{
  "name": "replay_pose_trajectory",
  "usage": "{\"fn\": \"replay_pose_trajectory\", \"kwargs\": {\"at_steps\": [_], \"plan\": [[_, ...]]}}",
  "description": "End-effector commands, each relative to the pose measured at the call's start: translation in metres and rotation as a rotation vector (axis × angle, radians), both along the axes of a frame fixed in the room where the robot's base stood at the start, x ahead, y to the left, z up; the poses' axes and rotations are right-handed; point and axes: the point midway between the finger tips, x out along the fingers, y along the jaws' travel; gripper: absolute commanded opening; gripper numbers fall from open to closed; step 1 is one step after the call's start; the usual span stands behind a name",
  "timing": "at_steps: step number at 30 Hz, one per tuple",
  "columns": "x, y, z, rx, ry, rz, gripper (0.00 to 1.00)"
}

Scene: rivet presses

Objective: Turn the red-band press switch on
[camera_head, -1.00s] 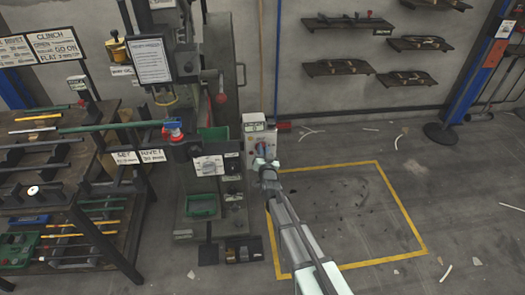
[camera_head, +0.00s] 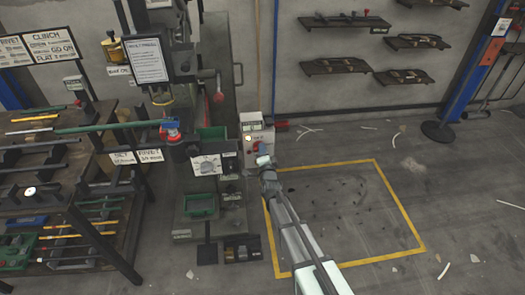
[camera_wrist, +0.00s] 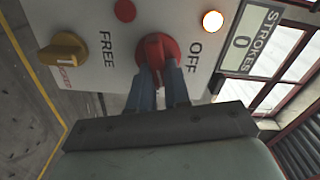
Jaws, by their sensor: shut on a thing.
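A pale control box (camera_head: 258,128) stands beside the press in the head view. It carries a red rotary switch (camera_wrist: 156,48), centred in the wrist view between the words FREE and OFF. My gripper (camera_wrist: 160,82) has its two dark blue fingers on either side of the switch's raised handle, shut on it. The fingers hide part of the handle, so I cannot tell which word it points to. A round lamp (camera_wrist: 212,21) on the box glows white. In the head view my gripper (camera_head: 263,163) is at the front of the box.
A yellow knob (camera_wrist: 62,52), a small red button (camera_wrist: 124,10) and a STROKES counter (camera_wrist: 240,40) reading 0 share the panel. Open floor within a yellow outline (camera_head: 388,190) lies to the right.

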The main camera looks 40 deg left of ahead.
Motion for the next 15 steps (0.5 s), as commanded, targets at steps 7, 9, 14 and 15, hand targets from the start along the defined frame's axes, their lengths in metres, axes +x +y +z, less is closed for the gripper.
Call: {"fn": "replay_pose_trajectory", "kwargs": {"at_steps": [7, 9, 14, 15], "plan": [[0.0006, -0.0005, -0.002, 0.121, 0.119, -0.001, 0.0], [0.0006, -0.0005, -0.0024, 0.145, 0.143, -0.001, 0.0], [0.0006, -0.0005, -0.003, 0.187, 0.185, -0.001, 0.0], [0.0007, -0.0005, -0.0032, 0.193, 0.191, -0.001, 0.0]]}}
